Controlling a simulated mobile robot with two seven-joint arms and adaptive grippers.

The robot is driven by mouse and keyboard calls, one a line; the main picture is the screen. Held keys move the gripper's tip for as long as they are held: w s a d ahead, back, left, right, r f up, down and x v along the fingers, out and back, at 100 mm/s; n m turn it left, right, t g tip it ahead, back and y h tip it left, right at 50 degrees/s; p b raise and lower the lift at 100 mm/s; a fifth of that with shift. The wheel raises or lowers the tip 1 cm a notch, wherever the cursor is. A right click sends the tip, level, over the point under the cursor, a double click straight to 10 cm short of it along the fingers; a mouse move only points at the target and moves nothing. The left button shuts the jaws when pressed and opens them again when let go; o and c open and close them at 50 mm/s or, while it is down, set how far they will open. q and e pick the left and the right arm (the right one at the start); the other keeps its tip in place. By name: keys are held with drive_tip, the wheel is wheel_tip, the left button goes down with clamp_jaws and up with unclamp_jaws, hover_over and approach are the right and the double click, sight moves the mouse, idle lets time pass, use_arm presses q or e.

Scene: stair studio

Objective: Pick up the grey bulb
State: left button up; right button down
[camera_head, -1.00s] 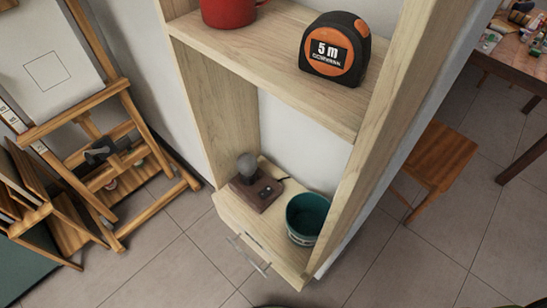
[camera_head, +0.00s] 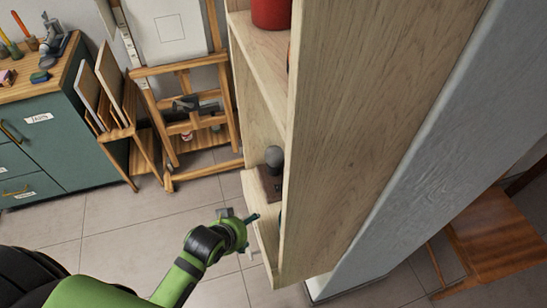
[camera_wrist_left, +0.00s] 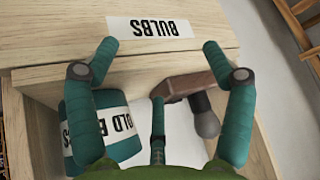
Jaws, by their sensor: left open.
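The grey bulb (camera_head: 274,156) stands upright on a dark brown base (camera_head: 269,184) inside the lower part of the wooden shelf, partly hidden by the shelf's side panel. In the left wrist view the picture is upside down; the bulb (camera_wrist_left: 207,123) shows near the right finger, with its brown base (camera_wrist_left: 188,84). My left gripper (camera_head: 251,217) is outside the shelf front, below and left of the bulb in the head view. Its teal fingers (camera_wrist_left: 158,50) are spread wide with nothing between the tips. My right gripper is not in view.
A teal bucket (camera_wrist_left: 120,150) with a white label stands beside the base. The shelf's side panel (camera_head: 350,150) rises close on the right. A "BULBS" label (camera_wrist_left: 150,27) is on the drawer front.

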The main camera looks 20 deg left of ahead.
sight(270, 157)
use_arm(q)
drive_tip(key=w+r+t, duration=0.1)
drive_tip(key=w+r, duration=0.2)
drive_tip(key=w, duration=0.1)
drive_tip(key=w+d+r+t+h, duration=0.1)
drive_tip(key=w+r+t, duration=0.1)
drive_tip(key=w+r, duration=0.2)
drive_tip(key=w+d+r+t+p, duration=0.1)
drive_tip(key=w+r+t, duration=0.1)
drive_tip(key=w+r, duration=0.2)
drive_tip(key=shift+w+r+h, duration=0.1)
drive_tip(key=shift+w+h, duration=0.2)
drive_tip(key=shift+w, duration=0.55)
drive_tip(key=x, duration=0.2)
drive_tip(key=p+x, duration=0.1)
drive_tip(key=x, duration=0.1)
drive_tip(key=shift+w+a+r, duration=0.1)
drive_tip(key=shift+w+r, duration=0.05)
drive_tip(key=shift+r, duration=0.1)
drive_tip(key=shift+w+f, duration=0.15)
drive_tip(key=shift+w, duration=0.15)
use_arm(e)
drive_tip(key=shift+s+d+r, duration=0.1)
drive_tip(key=shift+d+r, duration=0.2)
drive_tip(key=shift+r, duration=0.3)
drive_tip(key=shift+d+r, duration=0.3)
drive_tip(key=shift+r, duration=0.3)
use_arm(q)
drive_tip(key=c, duration=1.1)
